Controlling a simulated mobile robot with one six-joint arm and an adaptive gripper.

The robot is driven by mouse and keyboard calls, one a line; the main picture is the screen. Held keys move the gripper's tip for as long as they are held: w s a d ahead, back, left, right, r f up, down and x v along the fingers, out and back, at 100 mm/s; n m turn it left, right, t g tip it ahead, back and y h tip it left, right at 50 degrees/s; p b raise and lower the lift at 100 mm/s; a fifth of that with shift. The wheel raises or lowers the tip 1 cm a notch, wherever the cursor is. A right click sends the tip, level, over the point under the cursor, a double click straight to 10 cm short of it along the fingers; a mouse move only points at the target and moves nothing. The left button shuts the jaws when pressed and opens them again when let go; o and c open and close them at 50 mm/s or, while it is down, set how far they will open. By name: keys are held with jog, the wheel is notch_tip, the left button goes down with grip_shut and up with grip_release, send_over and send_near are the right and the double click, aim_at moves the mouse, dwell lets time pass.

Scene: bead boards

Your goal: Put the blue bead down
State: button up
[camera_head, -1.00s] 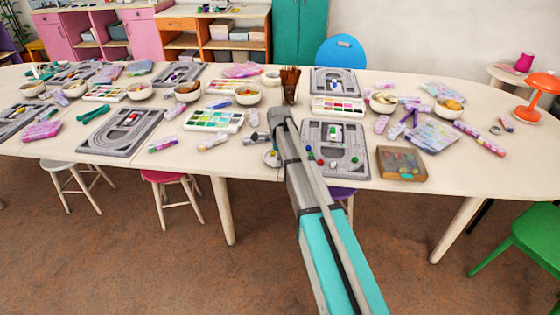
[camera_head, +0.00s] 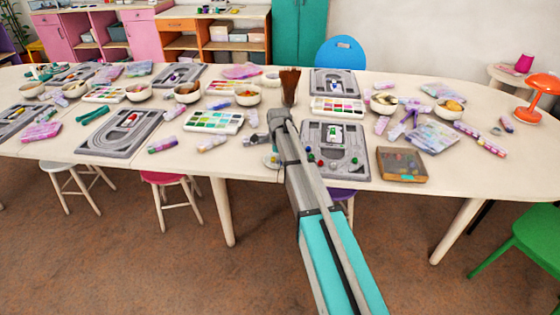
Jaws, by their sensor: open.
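My arm reaches over the near edge of the table, and my gripper (camera_head: 255,139) shows small at its far end, left of the grey bead board (camera_head: 356,138). My gripper is open. Several small beads, including red and green ones (camera_head: 310,157), lie on the near part of this board. I cannot make out for certain which of the tiny beads is the blue one. A small dish (camera_head: 270,161) sits below my gripper, partly hidden by my arm.
A wooden box (camera_head: 401,177) lies right of the board. Paint palettes (camera_head: 214,122), bowls (camera_head: 247,100) and a brush cup (camera_head: 289,92) stand close to my arm. The right end of the table (camera_head: 500,180) has bare room.

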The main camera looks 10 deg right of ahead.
jog(key=shift+r, duration=0.15)
notch_tip(320, 180, up, 12)
jog(key=p, duration=1.2)
jog(key=shift+s, duration=0.2)
dwell(0.5)
jog(key=s+n, duration=2.1)
jog(key=s, duration=0.7)
jog(key=shift+s+d+n, duration=0.25)
jog(key=shift+s+n, duration=0.05)
jog(key=shift+s, duration=0.1)
jog(key=shift+c, duration=0.3)
